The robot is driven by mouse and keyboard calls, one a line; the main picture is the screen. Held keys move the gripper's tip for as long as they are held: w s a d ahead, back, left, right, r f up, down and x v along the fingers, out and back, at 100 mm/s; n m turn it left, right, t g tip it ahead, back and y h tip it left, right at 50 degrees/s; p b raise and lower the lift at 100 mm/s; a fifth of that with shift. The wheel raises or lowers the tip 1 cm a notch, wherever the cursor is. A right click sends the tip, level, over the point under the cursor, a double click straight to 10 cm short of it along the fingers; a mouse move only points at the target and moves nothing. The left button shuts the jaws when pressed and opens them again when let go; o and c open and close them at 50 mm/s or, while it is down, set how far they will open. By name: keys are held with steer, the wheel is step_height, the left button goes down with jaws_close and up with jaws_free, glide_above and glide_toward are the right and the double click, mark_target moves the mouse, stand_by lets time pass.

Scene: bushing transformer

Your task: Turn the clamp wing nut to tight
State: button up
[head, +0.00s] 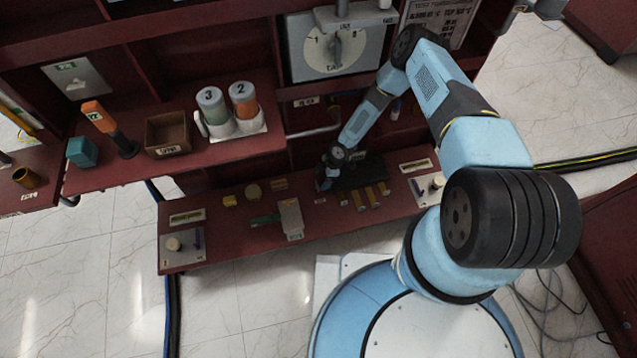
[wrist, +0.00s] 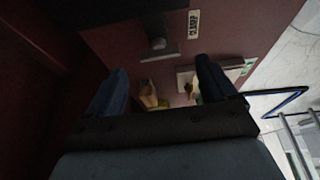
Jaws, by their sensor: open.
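A small white label reading CLAMP (wrist: 193,23) is on the dark red panel at the top of the wrist view. Beside it, to its left, is a grey fitting with a rounded knob (wrist: 159,44), which looks like the clamp wing nut; its angle is too dim to tell. My gripper (wrist: 162,66) is open, with one blue finger on each side of the picture and nothing held between them. The fitting lies beyond the fingertips, apart from them. In the head view my gripper (head: 327,178) is low at the cabinet, above the lower shelf. I cannot make out the wing nut there.
The lower shelf (head: 225,245) carries a green-handled tool (head: 265,219), yellow pieces (head: 366,197) and a dark block (head: 362,172). The upper shelf holds canisters 3 (head: 210,103) and 2 (head: 243,98) and a brown box (head: 167,133). A dial (head: 335,50) is above.

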mark_target(319, 186)
steer(key=shift+x, duration=2.05)
steer(key=c, duration=1.1)
